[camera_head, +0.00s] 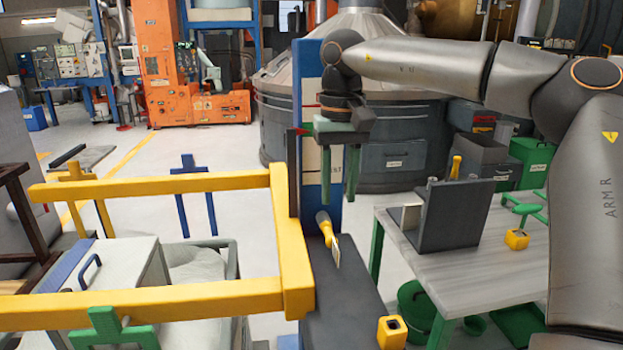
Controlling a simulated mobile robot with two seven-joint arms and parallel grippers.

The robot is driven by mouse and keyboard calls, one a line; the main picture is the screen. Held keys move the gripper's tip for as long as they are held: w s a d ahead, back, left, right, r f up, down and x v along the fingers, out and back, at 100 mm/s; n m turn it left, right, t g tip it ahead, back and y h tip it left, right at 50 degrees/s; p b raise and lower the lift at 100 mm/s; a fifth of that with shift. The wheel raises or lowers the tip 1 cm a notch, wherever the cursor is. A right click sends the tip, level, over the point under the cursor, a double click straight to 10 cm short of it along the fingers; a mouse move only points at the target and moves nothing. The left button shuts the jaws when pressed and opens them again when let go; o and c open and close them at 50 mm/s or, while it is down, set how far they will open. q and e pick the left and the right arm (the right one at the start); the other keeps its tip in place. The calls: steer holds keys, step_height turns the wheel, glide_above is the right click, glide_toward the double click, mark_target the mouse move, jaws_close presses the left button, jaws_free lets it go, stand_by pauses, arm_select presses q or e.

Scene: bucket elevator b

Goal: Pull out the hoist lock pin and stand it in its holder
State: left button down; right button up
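My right gripper (338,203) reaches in from the right, its two green fingers pointing down and apart, with nothing between them. Just below the fingertips a yellow handle (326,229), with a pale flat piece beside it, stands tilted at the dark grey bench top (345,290); it looks like the hoist lock pin. Its lower end cannot be made out. A yellow block with a dark square opening (392,332) sits at the near right end of the bench top and may be the holder. My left gripper is not seen.
A yellow guard frame (150,186) borders the bench on the left. A blue post (331,190) stands behind the handle.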

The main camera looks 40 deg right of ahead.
mark_target(336, 246)
step_height(336, 246, down, 12)
steer(key=shift+f, duration=0.25)
stand_by(0.4)
jaws_close()
steer(key=shift+r, duration=0.1)
stand_by(1.2)
